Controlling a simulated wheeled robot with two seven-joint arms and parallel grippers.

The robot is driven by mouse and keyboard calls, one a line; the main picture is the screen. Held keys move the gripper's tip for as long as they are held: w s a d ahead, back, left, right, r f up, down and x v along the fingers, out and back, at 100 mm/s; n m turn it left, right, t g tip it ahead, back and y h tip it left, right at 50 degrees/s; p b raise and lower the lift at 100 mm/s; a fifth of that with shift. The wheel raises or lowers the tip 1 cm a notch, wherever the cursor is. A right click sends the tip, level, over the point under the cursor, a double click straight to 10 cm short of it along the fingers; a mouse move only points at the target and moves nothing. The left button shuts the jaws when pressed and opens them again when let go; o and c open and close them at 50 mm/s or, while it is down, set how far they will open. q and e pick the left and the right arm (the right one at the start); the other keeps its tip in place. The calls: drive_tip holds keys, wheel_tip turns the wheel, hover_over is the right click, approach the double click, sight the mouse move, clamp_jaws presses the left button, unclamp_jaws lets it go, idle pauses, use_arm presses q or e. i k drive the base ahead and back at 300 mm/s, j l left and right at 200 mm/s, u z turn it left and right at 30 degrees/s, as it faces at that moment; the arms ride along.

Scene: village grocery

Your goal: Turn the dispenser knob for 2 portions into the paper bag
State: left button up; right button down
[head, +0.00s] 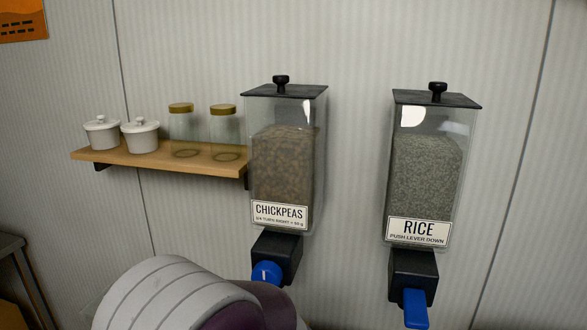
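The chickpeas dispenser (284,165) is a clear bin with a black lid, fixed to the wall at the centre. Its label reads "CHICKPEAS", with smaller text that seems to say 1/4 turn right = 50 g. Its blue knob (266,272) with a white mark sits on the black outlet block (277,257) below. A white-grey and purple part of my arm stands in front, just below the knob, and hides the space under the outlet. Neither gripper's fingers show. No paper bag is in view.
A rice dispenser (428,180) with a blue lever (415,309) hangs to the right, labelled "PUSH LEVER DOWN". A wooden shelf (165,161) at left holds white pots (102,132) and glass jars (184,130). A grey rack edge (14,243) shows at lower left.

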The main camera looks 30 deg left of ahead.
sight(269, 271)
drive_tip(key=u, duration=1.4)
